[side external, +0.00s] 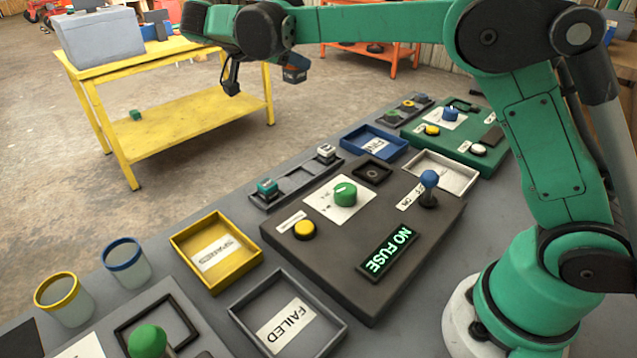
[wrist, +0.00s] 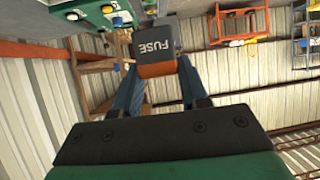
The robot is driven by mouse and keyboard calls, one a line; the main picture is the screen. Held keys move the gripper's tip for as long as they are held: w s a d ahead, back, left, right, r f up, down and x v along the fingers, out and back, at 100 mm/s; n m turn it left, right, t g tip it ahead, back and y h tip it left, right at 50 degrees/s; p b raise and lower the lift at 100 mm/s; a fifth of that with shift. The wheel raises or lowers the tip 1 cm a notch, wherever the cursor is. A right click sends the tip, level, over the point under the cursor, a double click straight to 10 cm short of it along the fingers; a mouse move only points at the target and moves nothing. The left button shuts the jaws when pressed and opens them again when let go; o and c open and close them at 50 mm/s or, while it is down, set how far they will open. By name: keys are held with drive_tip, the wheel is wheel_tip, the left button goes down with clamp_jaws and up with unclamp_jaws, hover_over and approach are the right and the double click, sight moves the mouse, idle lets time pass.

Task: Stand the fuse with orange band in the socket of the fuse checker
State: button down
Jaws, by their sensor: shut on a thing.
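In the wrist view the fuse with orange band (wrist: 155,45) is a grey block marked FUSE, with the orange band toward my palm. My gripper (wrist: 158,75) is shut on it, a finger on each side. In the side view the fuse (side external: 295,74) appears small and dark below my wrist, held high in the air, clear of the bench. The fuse checker (side external: 335,255) is a dark box with a lit NO FUSE display (side external: 388,251). Its socket (side external: 372,171), a black square with a hole, is at the far edge and looks empty.
The checker's top carries a green knob (side external: 345,192), a yellow button (side external: 304,230) and a blue-topped lever (side external: 429,182). A rack (side external: 297,181) holds a teal and a white fuse. Yellow SPARES (side external: 181,243), grey FAILED (side external: 243,318) and blue (side external: 357,139) trays stand around.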

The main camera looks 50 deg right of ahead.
drive_tip(key=n+t, duration=0.1)
drive_tip(key=r+n+t, duration=0.1)
drive_tip(key=t, duration=0.1)
drive_tip(key=shift+s+r+n+y, duration=0.15)
drive_tip(key=shift+r+n+y, duration=0.15)
drive_tip(key=shift+n+y, duration=0.1)
drive_tip(key=s+d+f+n+t+y, duration=0.55)
drive_tip(key=s+n+t+y, duration=0.3)
drive_tip(key=n+y, duration=0.4)
drive_tip(key=s+d+r+n+g+y, duration=0.4)
drive_tip(key=r+n+y, duration=0.25)
drive_tip(key=n, duration=0.45)
drive_tip(key=shift+y, duration=0.5)
wheel_tip(320, 180, down, 20)
drive_tip(key=shift+d, duration=0.1)
drive_tip(key=shift+c, duration=2.3)
unclamp_jaws()
